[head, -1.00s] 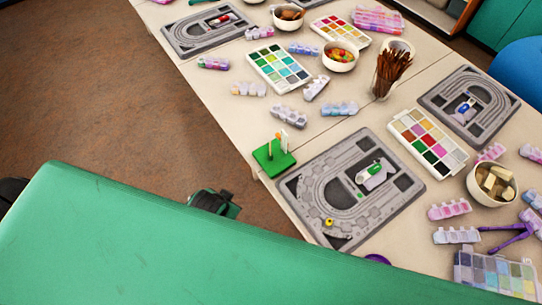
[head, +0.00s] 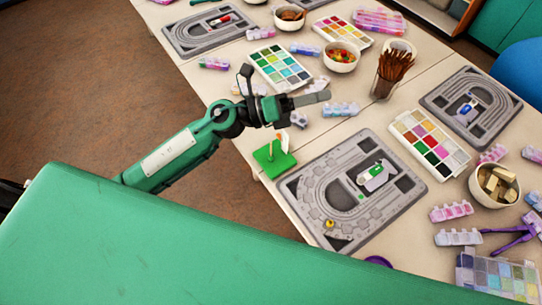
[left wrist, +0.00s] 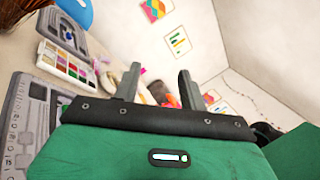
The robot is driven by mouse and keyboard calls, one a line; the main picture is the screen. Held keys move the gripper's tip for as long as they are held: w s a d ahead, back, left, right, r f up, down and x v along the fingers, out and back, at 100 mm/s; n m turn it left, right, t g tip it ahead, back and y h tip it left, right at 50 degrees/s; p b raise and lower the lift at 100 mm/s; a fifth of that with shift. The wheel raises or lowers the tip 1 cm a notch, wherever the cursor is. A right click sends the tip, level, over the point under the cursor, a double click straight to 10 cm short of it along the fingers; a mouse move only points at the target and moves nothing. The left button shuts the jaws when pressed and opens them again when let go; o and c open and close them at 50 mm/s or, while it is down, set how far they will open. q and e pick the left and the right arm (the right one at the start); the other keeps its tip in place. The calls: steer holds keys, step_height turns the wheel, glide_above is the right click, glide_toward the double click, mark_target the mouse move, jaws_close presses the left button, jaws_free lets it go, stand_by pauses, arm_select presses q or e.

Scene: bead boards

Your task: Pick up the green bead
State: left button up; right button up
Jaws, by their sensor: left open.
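A small green bead (head: 361,197) lies on the grey bead board (head: 318,181) near the table's front edge. A yellow bead (head: 330,224) sits near that board's lower left corner. A pale holder with a green part (head: 376,171) lies in the board's middle. My left gripper (head: 322,97) is above the table behind the board, apart from the green bead. In the left wrist view its two fingers (left wrist: 156,84) are spread with nothing between them. My right gripper is not in view.
A green stand with upright pegs (head: 272,160) is left of the board. A paint palette (head: 430,142), a cup of brown sticks (head: 392,72) and a bowl of pale blocks (head: 495,184) stand around it. A second bead board (head: 483,133) is at the right.

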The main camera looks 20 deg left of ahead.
arm_select(q)
step_height(320, 180, down, 5)
steer(key=m+g+y, duration=0.2)
steer(key=m+g, duration=0.3)
steer(key=m, duration=0.2)
steer(key=m+g+y, duration=0.4)
steer(key=m+y, duration=0.1)
steer(key=y, duration=0.4)
glide_above(270, 155)
step_height(270, 155, down, 9)
steer(key=shift+f, duration=0.2)
steer(key=w+a+f+m+y, duration=0.1)
steer(key=a+f+y, duration=0.15)
steer(key=a, duration=0.35)
steer(key=shift+y, duration=0.35)
steer(key=p+x, duration=0.2)
steer(key=x, duration=0.5)
steer(key=shift+d+f, duration=0.1)
steer(key=shift+d, duration=0.2)
steer(key=p+x, duration=0.2)
steer(key=x, duration=0.3)
steer(key=shift+d+f, duration=0.1)
steer(key=shift+f, duration=0.15)
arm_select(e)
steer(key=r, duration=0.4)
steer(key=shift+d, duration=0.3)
arm_select(q)
jaws_close()
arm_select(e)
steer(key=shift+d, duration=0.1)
